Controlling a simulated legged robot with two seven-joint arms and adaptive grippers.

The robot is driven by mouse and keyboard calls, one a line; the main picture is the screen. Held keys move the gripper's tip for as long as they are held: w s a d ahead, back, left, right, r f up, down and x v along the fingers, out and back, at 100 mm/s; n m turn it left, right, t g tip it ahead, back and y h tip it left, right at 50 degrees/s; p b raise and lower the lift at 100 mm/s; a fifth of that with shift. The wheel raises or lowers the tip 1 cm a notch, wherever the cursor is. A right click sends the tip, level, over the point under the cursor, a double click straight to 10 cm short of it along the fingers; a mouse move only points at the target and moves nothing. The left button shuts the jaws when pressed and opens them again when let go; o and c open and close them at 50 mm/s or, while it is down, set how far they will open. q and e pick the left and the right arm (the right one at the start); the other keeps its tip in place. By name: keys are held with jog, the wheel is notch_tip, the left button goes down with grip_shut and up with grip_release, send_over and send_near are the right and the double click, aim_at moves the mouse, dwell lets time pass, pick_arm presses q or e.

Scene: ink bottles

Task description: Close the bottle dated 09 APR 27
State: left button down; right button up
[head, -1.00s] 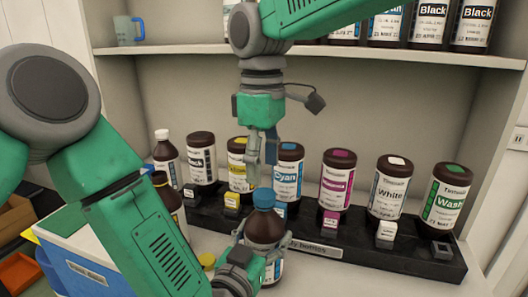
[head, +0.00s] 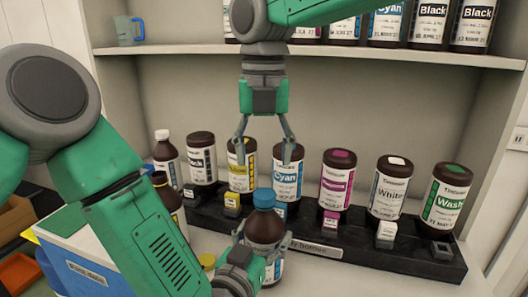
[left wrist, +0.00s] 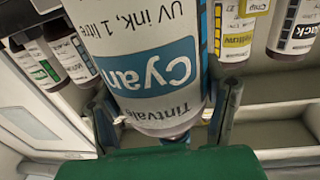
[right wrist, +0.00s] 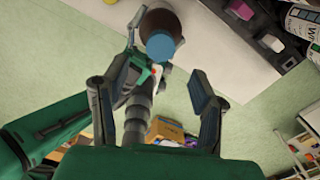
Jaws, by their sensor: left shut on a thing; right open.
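A brown bottle (head: 263,232) with a blue cap (head: 264,198) stands upright at the counter's front middle. The left wrist view shows its Cyan label (left wrist: 155,70); I cannot read a date there. My left gripper (head: 257,245) is shut around the bottle's body. The blue cap sits on top of the bottle; how tight it is I cannot tell. My right gripper (head: 264,155) is open and empty above the cap, fingers pointing down. In the right wrist view the blue cap (right wrist: 162,46) lies beyond the open fingers.
A black rack (head: 345,250) behind holds several brown bottles and small coloured blocks. A shelf (head: 400,55) above carries more bottles and a blue mug (head: 128,30). A yellow round item (head: 207,261) is partly hidden by my left arm. A blue-and-white box (head: 85,265) stands at left.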

aim_at(263, 192)
jog(key=shift+n, duration=0.3)
jog(key=shift+f, duration=3.95)
jog(key=c, duration=1.2)
jog(key=m, duration=1.6)
